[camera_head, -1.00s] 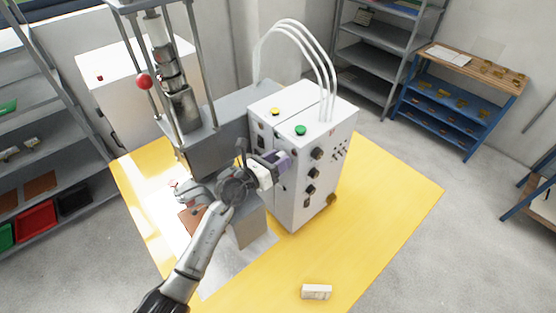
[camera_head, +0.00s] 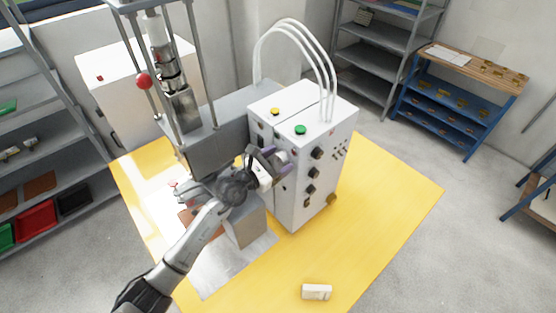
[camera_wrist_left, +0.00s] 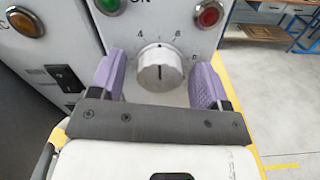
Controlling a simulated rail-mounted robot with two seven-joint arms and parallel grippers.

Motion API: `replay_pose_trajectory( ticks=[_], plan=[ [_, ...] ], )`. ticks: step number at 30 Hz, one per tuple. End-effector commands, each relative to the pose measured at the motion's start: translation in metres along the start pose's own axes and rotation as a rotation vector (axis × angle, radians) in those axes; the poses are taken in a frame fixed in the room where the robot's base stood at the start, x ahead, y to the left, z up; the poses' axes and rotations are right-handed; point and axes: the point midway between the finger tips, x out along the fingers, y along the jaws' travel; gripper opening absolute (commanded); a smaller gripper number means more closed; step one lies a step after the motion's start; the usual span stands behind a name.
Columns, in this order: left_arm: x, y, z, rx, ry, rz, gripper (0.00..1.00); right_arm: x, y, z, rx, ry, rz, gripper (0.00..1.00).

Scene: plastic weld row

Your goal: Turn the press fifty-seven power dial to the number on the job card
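The white round power dial (camera_wrist_left: 160,70) shows in the left wrist view on a grey panel. Its dark line stands upright, pointing between the 4 and the 6 of the printed scale. My left gripper (camera_wrist_left: 158,80) is open, with one purple finger on each side of the dial and gaps between. In the head view my left gripper (camera_head: 279,160) is at the near side of the white control box (camera_head: 300,108); I cannot make out the dial there. A small white item (camera_head: 316,292) lies on the table's front; I cannot tell if it is the job card. My right gripper is out of view.
A green lamp (camera_wrist_left: 107,5), a red lamp (camera_wrist_left: 208,14) and an orange lamp (camera_wrist_left: 25,22) are close around the dial. The press (camera_head: 180,105) stands left of the box. The yellow table (camera_head: 385,205) is clear on the right.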

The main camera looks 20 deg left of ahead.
Motion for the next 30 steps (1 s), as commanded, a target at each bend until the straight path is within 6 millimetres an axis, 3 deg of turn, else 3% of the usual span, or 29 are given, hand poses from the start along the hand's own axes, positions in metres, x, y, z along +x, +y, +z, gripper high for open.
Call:
replay_pose_trajectory(
  ticks=[11,24,30],
  plan=[
    [-0.010,0.000,-0.001,-0.001,0.001,0.000,0.70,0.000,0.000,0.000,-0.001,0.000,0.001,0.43],
    [-0.092,-0.001,-0.002,0.001,0.002,0.000,0.70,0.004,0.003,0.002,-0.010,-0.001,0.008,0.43],
    [-0.121,0.000,-0.002,0.000,0.002,0.000,0.70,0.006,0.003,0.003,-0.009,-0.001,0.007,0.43]
  ],
)
